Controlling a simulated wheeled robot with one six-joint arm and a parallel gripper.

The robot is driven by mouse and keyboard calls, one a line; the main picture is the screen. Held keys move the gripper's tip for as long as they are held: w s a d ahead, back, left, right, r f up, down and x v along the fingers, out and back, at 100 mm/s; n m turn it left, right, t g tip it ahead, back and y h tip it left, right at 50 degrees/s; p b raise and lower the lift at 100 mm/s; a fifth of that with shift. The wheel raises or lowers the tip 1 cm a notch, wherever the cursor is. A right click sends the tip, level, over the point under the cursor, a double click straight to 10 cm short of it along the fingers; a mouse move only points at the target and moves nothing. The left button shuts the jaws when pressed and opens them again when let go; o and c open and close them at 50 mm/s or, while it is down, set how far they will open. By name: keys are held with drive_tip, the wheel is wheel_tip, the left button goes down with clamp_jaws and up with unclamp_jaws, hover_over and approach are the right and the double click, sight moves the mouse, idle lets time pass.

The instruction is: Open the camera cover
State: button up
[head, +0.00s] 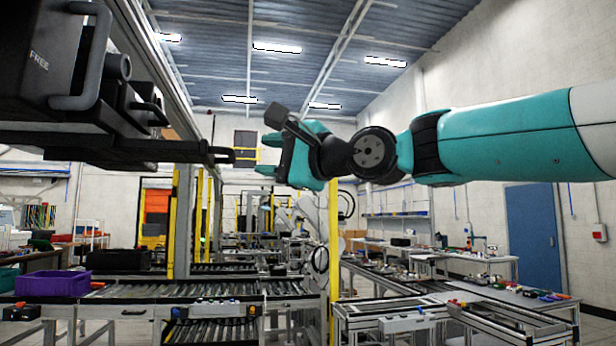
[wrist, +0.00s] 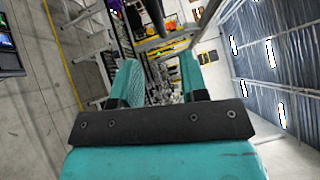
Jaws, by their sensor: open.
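A large dark fixture (head: 60,75) marked "FREE", with black bar handles, hangs at the upper left of the head view. I cannot tell which part of it is the camera cover. A thin dark rod (head: 222,155) sticks out from its lower right side toward my gripper. My gripper (head: 267,156) is teal, open and empty. Its fingertips point left, just right of the rod's end, and seem apart from it. In the wrist view my gripper (wrist: 160,75) shows two spread fingers with nothing between them.
Roller conveyors (head: 220,290) and a purple crate (head: 52,284) stand below at the left. A yellow post (head: 334,260) rises below my arm. Worktables with small parts (head: 500,292) fill the right. The air around my gripper looks free, except toward the rod.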

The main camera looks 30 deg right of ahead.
drive_tip(key=b+v, duration=0.7)
drive_tip(key=b, duration=0.2)
drive_tip(key=shift+s+b, duration=0.3)
drive_tip(key=shift+b, duration=0.1)
drive_tip(key=shift+d, duration=0.15)
drive_tip(key=shift+f, duration=0.1)
drive_tip(key=a+f+n+g+h, duration=0.1)
drive_tip(key=a+f+n+g, duration=0.2)
drive_tip(key=f, duration=0.7)
drive_tip(key=s+a+f+n+g, duration=0.1)
drive_tip(key=a+f+n+g, duration=0.2)
drive_tip(key=f, duration=0.6)
drive_tip(key=a+f+n+g+h, duration=0.1)
drive_tip(key=a+f+n+g, duration=0.2)
drive_tip(key=f, duration=0.7)
drive_tip(key=s+f+n+g+h, duration=0.3)
drive_tip(key=s+f+n+g, duration=0.5)
drive_tip(key=s+f+n, duration=0.4)
drive_tip(key=s+f, duration=0.4)
drive_tip(key=f, duration=0.3)
drive_tip(key=shift+s+f, duration=0.2)
drive_tip(key=shift+s, duration=0.2)
